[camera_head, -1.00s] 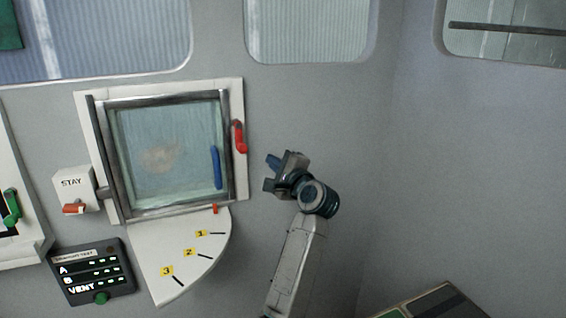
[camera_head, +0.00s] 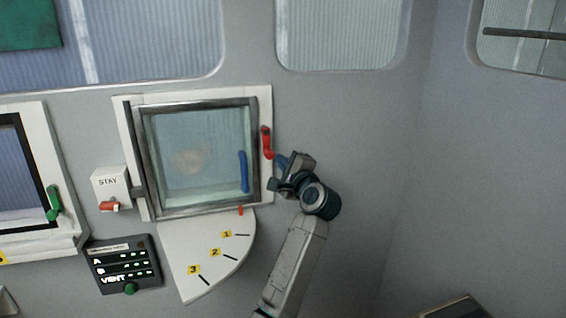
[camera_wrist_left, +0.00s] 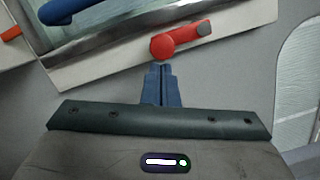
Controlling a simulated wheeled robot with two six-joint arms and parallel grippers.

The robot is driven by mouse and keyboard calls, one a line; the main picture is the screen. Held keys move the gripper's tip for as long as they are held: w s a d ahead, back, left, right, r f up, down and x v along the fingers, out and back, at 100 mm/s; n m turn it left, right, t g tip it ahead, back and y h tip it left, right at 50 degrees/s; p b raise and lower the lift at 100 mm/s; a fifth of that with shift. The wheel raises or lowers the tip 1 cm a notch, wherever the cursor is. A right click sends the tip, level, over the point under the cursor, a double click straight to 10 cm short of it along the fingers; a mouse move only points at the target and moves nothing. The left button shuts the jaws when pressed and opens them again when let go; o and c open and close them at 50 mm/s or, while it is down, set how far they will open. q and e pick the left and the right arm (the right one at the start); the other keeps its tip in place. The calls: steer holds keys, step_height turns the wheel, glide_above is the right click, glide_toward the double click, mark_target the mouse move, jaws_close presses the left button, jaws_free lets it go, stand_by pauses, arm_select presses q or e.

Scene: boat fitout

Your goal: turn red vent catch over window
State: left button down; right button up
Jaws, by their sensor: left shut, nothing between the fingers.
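The red vent catch (camera_head: 267,142) is on the right side of the white window frame, hanging roughly downward from its upper pivot. In the left wrist view the catch (camera_wrist_left: 178,39) lies just beyond my fingertips, with its round red end in front of them and a grey knob at the other end. The vent window (camera_head: 195,158) has a blue handle (camera_head: 244,171) on its pane and looks closed. My left gripper (camera_head: 277,172) is just below and right of the catch. Its blue fingers (camera_wrist_left: 159,72) are shut together and empty. My right gripper is not in view.
A white quarter-round plate (camera_head: 205,262) marked 1, 2, 3 sticks out under the window. A STAY box (camera_head: 111,186) with a red lever and a dark VENT panel (camera_head: 124,264) are to the left. A green handle (camera_head: 54,203) is farther left.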

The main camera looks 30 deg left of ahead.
arm_select(q)
steer(key=shift+s+a+f+m, duration=0.2)
steer(key=shift+s+a+m, duration=0.1)
steer(key=shift+m, duration=0.5)
steer(key=s+a+m+t+p, duration=0.1)
steer(key=m, duration=0.2)
steer(key=s+a+m+t+p, duration=0.1)
steer(key=s+m, duration=0.1)
steer(key=m, duration=0.2)
steer(key=s+a+r+m+p, duration=0.1)
steer(key=a+m, duration=0.1)
steer(key=m, duration=0.1)
steer(key=shift+s+r+m+t, duration=0.1)
steer(key=shift+s+m+t, duration=0.2)
steer(key=shift+s+t, duration=0.1)
steer(key=shift+r, duration=0.1)
stand_by(0.4)
